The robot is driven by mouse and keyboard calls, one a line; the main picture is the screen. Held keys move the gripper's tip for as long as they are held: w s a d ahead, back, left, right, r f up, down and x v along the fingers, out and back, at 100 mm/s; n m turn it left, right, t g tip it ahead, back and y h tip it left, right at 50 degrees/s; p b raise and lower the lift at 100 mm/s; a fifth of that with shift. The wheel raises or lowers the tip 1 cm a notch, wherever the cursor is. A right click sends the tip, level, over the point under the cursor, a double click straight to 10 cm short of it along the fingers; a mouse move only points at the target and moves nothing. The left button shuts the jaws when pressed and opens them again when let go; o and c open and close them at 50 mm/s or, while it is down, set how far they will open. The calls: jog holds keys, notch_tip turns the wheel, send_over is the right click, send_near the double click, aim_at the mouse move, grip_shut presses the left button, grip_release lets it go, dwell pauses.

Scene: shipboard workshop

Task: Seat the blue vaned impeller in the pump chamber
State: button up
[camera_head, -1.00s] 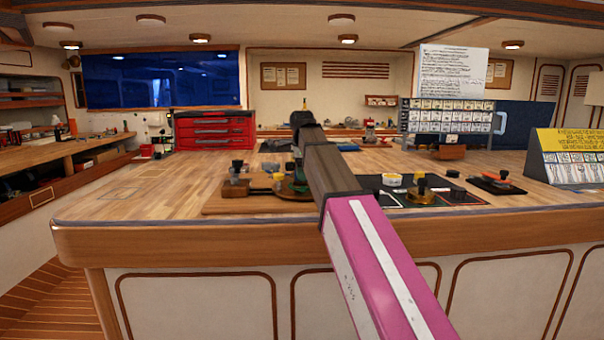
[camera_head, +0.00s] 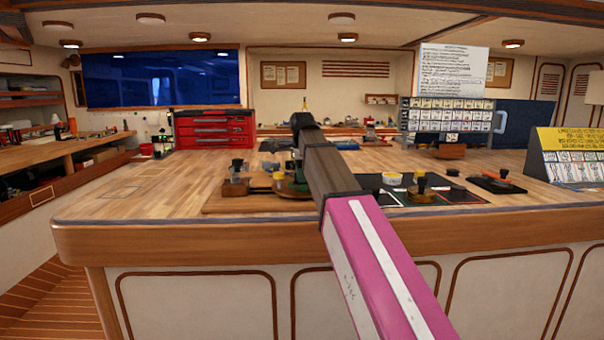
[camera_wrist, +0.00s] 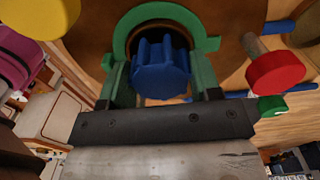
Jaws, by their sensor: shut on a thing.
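The blue vaned impeller (camera_wrist: 162,70) shows in the wrist view between the two green fingers of my gripper (camera_wrist: 163,85). My gripper is shut on it. Just beyond it is a brown round pump body with a green ring (camera_wrist: 128,28) around a dark opening, the pump chamber (camera_wrist: 150,30). The impeller overlaps the lower part of this opening in the picture. I cannot tell whether any of it is inside. In the head view my arm hides most of the pump, and the gripper and impeller cannot be made out there.
A red knob (camera_wrist: 275,72) on a metal stem stands right of the pump, and a yellow round part (camera_wrist: 40,15) is at upper left. In the head view a black mat (camera_head: 440,200) with parts lies right of my arm. The bench (camera_head: 130,195) is clear at left.

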jog(key=shift+f, duration=0.45)
jog(key=o, duration=1)
